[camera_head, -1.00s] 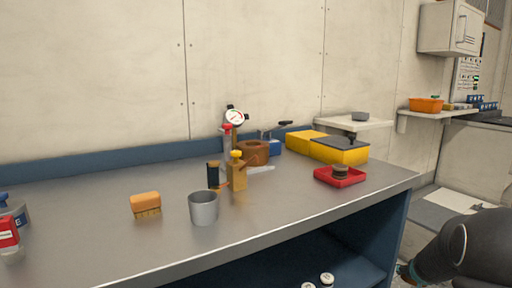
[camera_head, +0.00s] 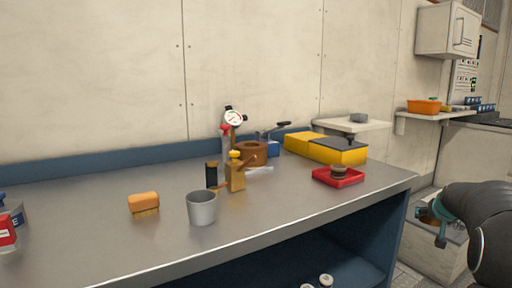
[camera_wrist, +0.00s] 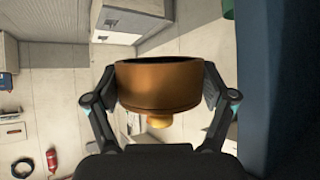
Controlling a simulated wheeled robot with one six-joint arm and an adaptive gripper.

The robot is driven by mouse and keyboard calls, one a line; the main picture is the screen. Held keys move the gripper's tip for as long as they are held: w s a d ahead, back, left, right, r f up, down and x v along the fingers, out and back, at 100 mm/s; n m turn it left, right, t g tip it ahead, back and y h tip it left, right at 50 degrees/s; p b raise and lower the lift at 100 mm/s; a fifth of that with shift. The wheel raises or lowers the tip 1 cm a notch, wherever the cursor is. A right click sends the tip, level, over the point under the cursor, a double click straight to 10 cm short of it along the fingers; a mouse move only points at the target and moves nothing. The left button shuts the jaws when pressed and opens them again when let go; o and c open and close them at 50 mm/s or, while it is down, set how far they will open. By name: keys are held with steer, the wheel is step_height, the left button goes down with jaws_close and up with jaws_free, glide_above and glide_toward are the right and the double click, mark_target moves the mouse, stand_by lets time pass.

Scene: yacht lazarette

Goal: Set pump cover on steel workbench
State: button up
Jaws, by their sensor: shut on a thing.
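The pump cover (camera_wrist: 158,85), a round bronze-coloured piece with a small knob, fills the middle of the wrist view. My gripper (camera_wrist: 160,92) is shut on it, one finger on each side. In the head view my gripper (camera_head: 435,225) is at the right, off the right end of the steel workbench (camera_head: 300,208) and lower than its top. Only a small brownish part of the cover (camera_head: 428,215) shows there, partly hidden by the gripper. The workbench has a grey metal top and a blue frame.
The front right and middle of the top have bare room.

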steer(key=shift+n+t, duration=0.5)
steer(key=shift+t, duration=0.1)
steer(key=r, duration=0.9)
steer(key=d+r, duration=0.1)
steer(key=r, duration=0.4)
steer(key=shift+w+r, duration=0.1)
steer(key=shift+r, duration=0.1)
steer(key=w+a+r+n+t+y, duration=0.15)
steer(key=a+r, duration=0.25)
steer(key=a, duration=0.4)
steer(key=w+a+r+n+y, duration=0.2)
steer(key=a+r, duration=0.3)
steer(key=a, duration=0.4)
steer(key=w+a+r+n+y, duration=0.2)
steer(key=a+r, duration=0.2)
steer(key=a, duration=0.4)
steer(key=s+a+r+n+y, duration=0.1)
steer(key=a+r+n+y, duration=0.1)
steer(key=a, duration=0.9)
steer(key=s+a+r+n+g+y, duration=0.1)
steer(key=s+a+r+n+y, duration=0.1)
steer(key=a, duration=0.9)
step_height(320, 180, up, 2)
steer(key=shift+s+r+n+y, duration=0.25)
steer(key=shift+n+y, duration=0.3)
steer(key=shift+y, duration=0.4)
steer(key=shift+a+f, duration=0.1)
steer(key=shift+a, duration=0.05)
